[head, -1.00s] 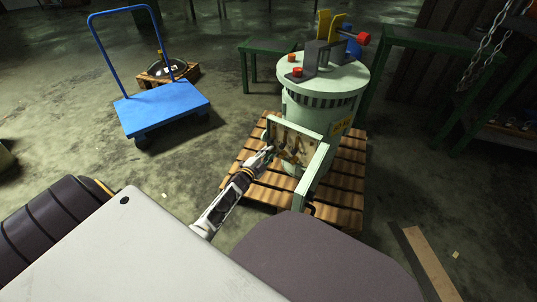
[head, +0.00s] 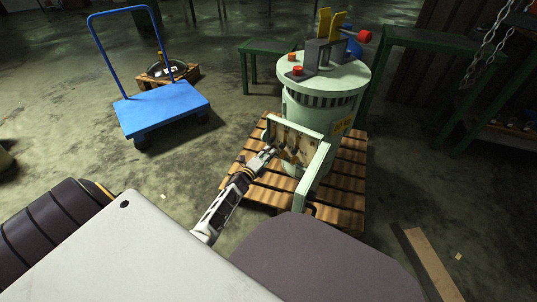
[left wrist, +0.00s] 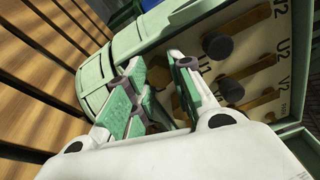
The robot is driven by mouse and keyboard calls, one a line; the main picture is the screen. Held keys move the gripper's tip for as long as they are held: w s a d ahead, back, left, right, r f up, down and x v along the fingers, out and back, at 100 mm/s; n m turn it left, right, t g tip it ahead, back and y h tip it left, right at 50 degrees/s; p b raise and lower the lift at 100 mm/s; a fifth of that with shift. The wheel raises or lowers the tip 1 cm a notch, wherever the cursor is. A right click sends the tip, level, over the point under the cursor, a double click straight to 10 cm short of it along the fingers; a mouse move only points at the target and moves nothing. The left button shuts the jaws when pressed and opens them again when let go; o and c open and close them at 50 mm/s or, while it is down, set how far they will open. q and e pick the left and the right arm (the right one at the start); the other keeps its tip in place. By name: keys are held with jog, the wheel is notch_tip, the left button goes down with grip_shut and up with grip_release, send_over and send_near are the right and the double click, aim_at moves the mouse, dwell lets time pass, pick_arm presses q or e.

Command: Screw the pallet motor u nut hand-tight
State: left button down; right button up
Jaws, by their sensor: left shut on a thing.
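The pallet motor (head: 322,110) is a pale green upright cylinder with an open terminal box (head: 316,172) on its near side. The left wrist view shows the box's cream terminal board (left wrist: 284,28) with U2 and V2 labels, brass bars (left wrist: 250,103) and dark round knobs (left wrist: 217,45). My left gripper (head: 274,149) reaches into the box from the left. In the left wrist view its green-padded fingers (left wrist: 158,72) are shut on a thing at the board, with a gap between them. The pallet motor u nut is mostly hidden by the fingers. My right gripper is out of view.
The motor stands on a wooden pallet (head: 343,190). The box's raised walls stand close around my left gripper. A blue trolley (head: 165,105) is at the left, green tables (head: 410,38) are behind, and a plank (head: 432,265) lies at the lower right.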

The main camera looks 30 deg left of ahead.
pick_arm(q)
jog(key=shift+f, duration=0.1)
dwell(0.4)
jog(key=c, duration=1.2)
grip_release()
jog(key=shift+c, duration=0.2)
jog(key=s, duration=1.2)
jog(key=shift+a, duration=0.15)
